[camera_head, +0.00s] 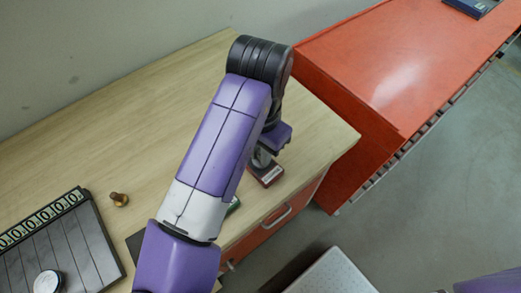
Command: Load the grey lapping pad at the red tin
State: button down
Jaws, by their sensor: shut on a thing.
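The red tin (268,174) stands on the wooden bench top near its front right edge, partly hidden by my arm. My gripper (263,155) points down right over the tin. It is shut on a small grey piece (261,158), which looks like the grey lapping pad. The pad is at or just above the tin's top; I cannot tell whether they touch. My arm and wrist hide much of the fingers.
A black tray (70,240) with a row of labelled slots and a round white-topped piece (47,282) lies at the left. A small brass part (119,199) stands beside it. A green tin (234,206) shows partly behind my arm. An orange cabinet (390,75) adjoins at right.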

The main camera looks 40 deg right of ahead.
jog(key=shift+f, duration=0.45)
dwell(1.1)
jog(key=shift+r, duration=0.1)
jog(key=shift+r+p, duration=2.7)
jog(key=shift+r, duration=0.8)
